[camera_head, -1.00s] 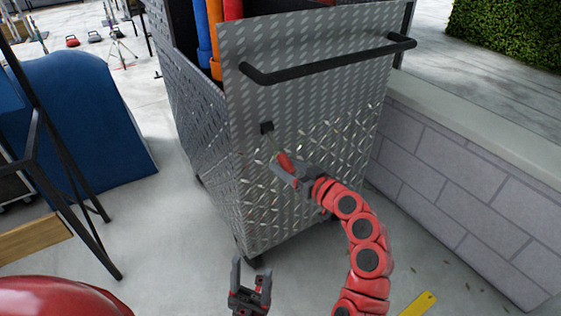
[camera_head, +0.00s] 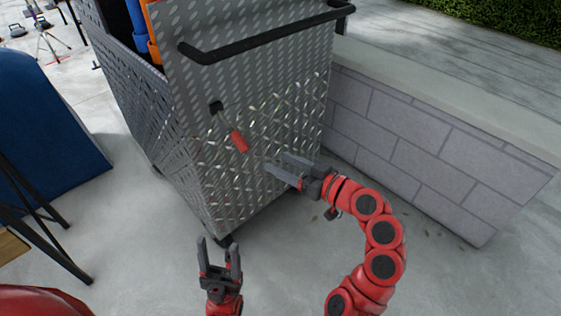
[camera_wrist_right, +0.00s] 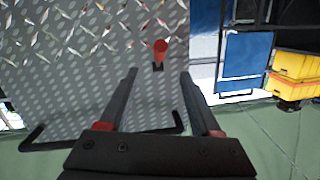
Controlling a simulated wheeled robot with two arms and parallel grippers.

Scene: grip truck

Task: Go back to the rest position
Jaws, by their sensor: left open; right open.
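My right gripper (camera_head: 281,169) is open and empty, a little to the right of and below a red-handled lever (camera_head: 238,141) on the metal cart's (camera_head: 270,95) end panel. The lever hangs from a black mount (camera_head: 216,107) and slants down to the right. A gap separates it from the gripper. In the right wrist view the red handle (camera_wrist_right: 160,50) shows beyond the open fingers (camera_wrist_right: 156,82). My left gripper (camera_head: 219,249) is open and empty at the bottom, pointing up, in front of the cart's lower corner.
A black push bar (camera_head: 265,36) runs across the cart's top. A low grey block wall (camera_head: 420,150) stands close on the right. A blue object (camera_head: 45,125) and a black stand (camera_head: 45,235) are at the left. Concrete floor (camera_head: 140,235) is clear between them and the cart.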

